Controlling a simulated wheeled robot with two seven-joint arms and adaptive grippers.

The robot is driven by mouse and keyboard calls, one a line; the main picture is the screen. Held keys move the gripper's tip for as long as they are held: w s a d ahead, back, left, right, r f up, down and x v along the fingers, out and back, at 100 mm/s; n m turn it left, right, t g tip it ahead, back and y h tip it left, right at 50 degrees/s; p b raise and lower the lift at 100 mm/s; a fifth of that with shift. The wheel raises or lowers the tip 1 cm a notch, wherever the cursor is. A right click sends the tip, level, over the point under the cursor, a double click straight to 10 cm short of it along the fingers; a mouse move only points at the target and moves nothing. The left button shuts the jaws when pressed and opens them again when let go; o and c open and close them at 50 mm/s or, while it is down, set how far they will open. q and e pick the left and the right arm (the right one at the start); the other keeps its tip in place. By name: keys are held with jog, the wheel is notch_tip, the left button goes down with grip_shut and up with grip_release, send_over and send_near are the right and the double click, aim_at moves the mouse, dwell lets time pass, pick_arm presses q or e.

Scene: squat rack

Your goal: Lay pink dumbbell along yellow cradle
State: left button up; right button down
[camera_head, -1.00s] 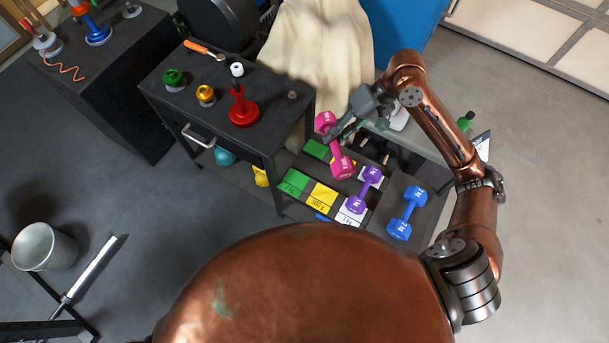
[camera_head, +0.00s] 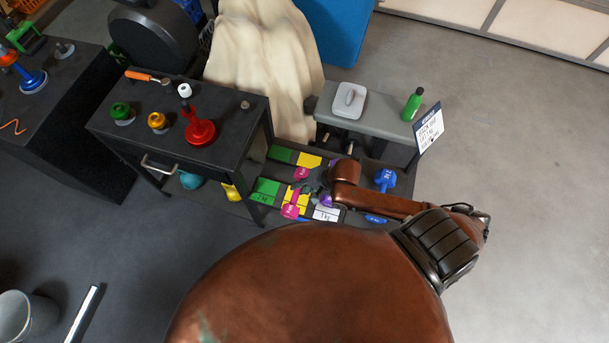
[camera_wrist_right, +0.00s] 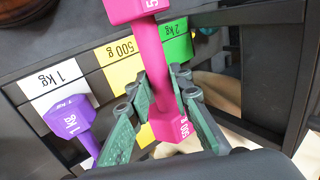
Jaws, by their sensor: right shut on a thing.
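The pink dumbbell (camera_head: 290,211) is over the yellow cradle (camera_head: 307,161) strip of the low rack, roughly lined up with it in the head view. In the right wrist view the dumbbell (camera_wrist_right: 152,50) crosses near the yellow 500 g label (camera_wrist_right: 122,62). I cannot tell whether it touches the cradle. My right gripper (camera_head: 303,188) is shut on its handle; its green fingers (camera_wrist_right: 157,100) flank the handle in the wrist view. My arm hides part of the rack. My left gripper is not in view.
The green 2 kg lane (camera_head: 264,190) lies left of the yellow one. The white 1 kg lane (camera_head: 326,214) with a purple dumbbell (camera_wrist_right: 70,118) lies right. A blue dumbbell (camera_head: 385,179) is further right. A black cabinet (camera_head: 180,135) and grey bench (camera_head: 375,121) stand nearby.

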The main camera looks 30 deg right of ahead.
aim_at(304, 173)
jog(key=w+d+f, duration=0.1)
jog(key=w, duration=0.1)
jog(key=w+d+f+b, duration=0.1)
jog(key=d, duration=0.1)
jog(key=w+d+f+b, duration=0.1)
jog(key=w+d, duration=0.1)
jog(key=shift+w+d+f, duration=0.2)
jog(key=shift+w+f, duration=0.1)
jog(key=shift+w, duration=0.05)
jog(key=w+d+f+b, duration=0.1)
jog(key=f, duration=0.2)
jog(key=w+d+f+b, duration=0.1)
jog(key=w+f+b, duration=0.1)
jog(key=f, duration=0.1)
jog(key=w+d+f+b, duration=0.1)
jog(key=f, duration=0.2)
jog(key=shift+w+d+b, duration=0.15)
jog(key=shift+d+b, duration=0.2)
jog(key=shift+d, duration=0.05)
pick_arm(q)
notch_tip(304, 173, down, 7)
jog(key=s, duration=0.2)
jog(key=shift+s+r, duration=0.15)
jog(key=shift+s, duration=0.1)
pick_arm(e)
jog(key=c, duration=1.7)
grip_release()
jog(key=shift+f, duration=0.1)
jog(key=shift+c, duration=0.2)
